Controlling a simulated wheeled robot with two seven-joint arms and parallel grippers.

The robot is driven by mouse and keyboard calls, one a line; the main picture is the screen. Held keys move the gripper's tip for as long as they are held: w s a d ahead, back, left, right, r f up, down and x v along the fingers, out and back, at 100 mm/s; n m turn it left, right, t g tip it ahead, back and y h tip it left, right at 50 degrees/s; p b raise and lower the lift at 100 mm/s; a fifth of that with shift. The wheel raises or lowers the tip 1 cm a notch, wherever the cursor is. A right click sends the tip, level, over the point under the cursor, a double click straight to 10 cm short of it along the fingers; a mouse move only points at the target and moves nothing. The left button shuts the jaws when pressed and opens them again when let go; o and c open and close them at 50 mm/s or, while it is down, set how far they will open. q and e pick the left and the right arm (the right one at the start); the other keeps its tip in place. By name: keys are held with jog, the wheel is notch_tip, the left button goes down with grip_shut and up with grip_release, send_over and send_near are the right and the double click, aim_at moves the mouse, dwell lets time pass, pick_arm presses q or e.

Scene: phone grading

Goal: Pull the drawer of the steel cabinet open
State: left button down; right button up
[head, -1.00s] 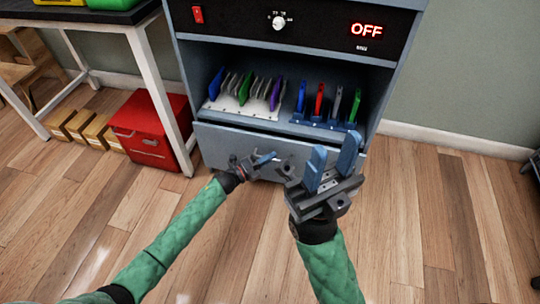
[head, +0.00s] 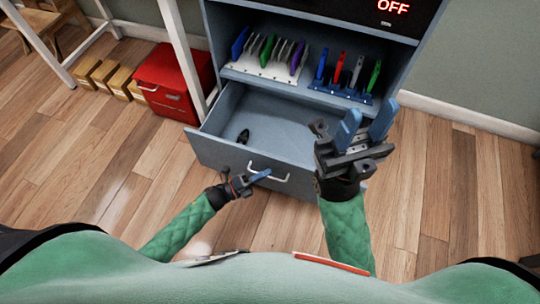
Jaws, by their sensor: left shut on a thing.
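The steel cabinet (head: 206,62) stands in front of me. Its drawer (head: 222,151) is pulled well out, and its pale inside floor shows. The silver handle (head: 284,178) is on the drawer front. My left gripper (head: 262,175) is shut on the handle, with a blue finger across it. My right gripper (head: 367,115) is open and empty, its two blue fingers apart and pointing up, in front of the cabinet's right side. It hides part of the drawer's right end.
A small dark object (head: 243,136) lies in the drawer. A shelf above holds a white rack (head: 262,72) and a blue rack (head: 340,92) with upright coloured pieces. A red toolbox (head: 165,82) and cardboard boxes (head: 103,75) stand on the floor at left.

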pick_arm(q)
jog(key=s, duration=0.2)
jog(key=s+a, duration=0.1)
jog(key=s, duration=0.1)
jog(key=shift+s+a+p, duration=0.15)
jog(key=shift+p, duration=0.2)
jog(key=c, duration=1.6)
grip_release()
jog(key=shift+o, duration=0.3)
